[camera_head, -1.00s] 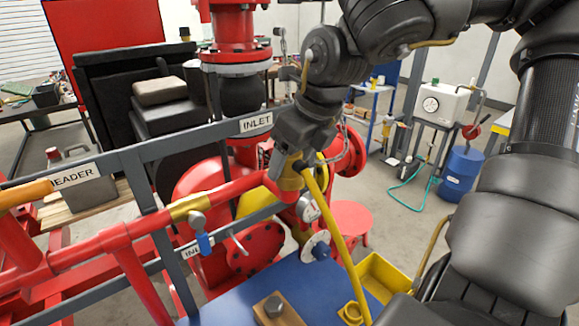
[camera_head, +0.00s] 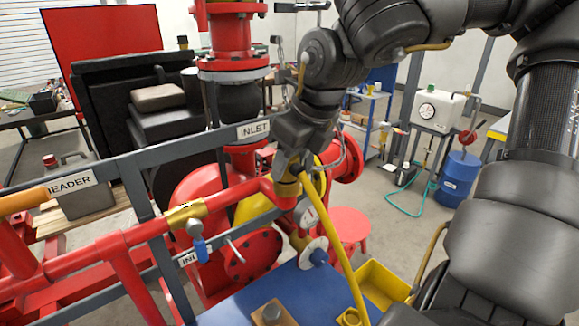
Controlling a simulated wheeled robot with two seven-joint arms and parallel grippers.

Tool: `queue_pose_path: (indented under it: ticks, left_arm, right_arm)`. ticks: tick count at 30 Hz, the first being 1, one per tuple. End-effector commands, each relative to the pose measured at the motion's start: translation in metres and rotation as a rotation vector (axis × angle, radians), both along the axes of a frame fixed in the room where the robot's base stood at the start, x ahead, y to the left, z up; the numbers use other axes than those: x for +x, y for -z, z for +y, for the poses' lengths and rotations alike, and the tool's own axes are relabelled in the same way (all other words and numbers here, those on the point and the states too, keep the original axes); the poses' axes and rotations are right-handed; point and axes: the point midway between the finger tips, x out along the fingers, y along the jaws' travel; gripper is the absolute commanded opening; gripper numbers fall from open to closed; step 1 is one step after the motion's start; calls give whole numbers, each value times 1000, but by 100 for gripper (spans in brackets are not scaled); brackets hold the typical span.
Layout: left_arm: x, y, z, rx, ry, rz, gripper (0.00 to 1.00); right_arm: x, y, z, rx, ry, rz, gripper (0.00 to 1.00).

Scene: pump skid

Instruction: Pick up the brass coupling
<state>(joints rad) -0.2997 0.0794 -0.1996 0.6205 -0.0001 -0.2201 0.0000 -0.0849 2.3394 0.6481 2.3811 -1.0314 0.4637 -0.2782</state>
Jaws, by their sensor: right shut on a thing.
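The brass coupling (camera_head: 287,187) is at the end of a yellow hose (camera_head: 345,262), just below my right gripper (camera_head: 291,168). My right gripper is shut on it, pointing down, with its fingers partly hidden. The coupling is close to the right end of the red pipe (camera_head: 236,190); I cannot tell whether they touch. The hose loops beside the gripper and runs down to the front. My left gripper is not in view.
A brass valve (camera_head: 186,213) with a blue handle sits on the red pipe. A grey rail (camera_head: 140,190) with labels crosses in front of the red pump. A blue surface (camera_head: 285,290) bears a bolted block (camera_head: 272,314) and a yellow tray (camera_head: 382,283). A red stool (camera_head: 348,224) stands behind.

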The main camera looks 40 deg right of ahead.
Motion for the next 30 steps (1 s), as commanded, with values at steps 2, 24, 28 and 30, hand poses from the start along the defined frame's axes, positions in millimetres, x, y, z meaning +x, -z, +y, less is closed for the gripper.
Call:
queue_pose_path:
  ticks: [2,24,28,30]
  left_arm:
    - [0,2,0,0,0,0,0]
    - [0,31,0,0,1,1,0]
    - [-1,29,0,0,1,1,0]
    - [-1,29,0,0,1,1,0]
  right_arm:
    - [1,-9,0,-1,2,-6,15]
    - [-84,-117,90,0,-3,-2,15]
    - [-92,-122,98,1,-1,-2,15]
    - [-94,-123,100,1,-1,-1,15]
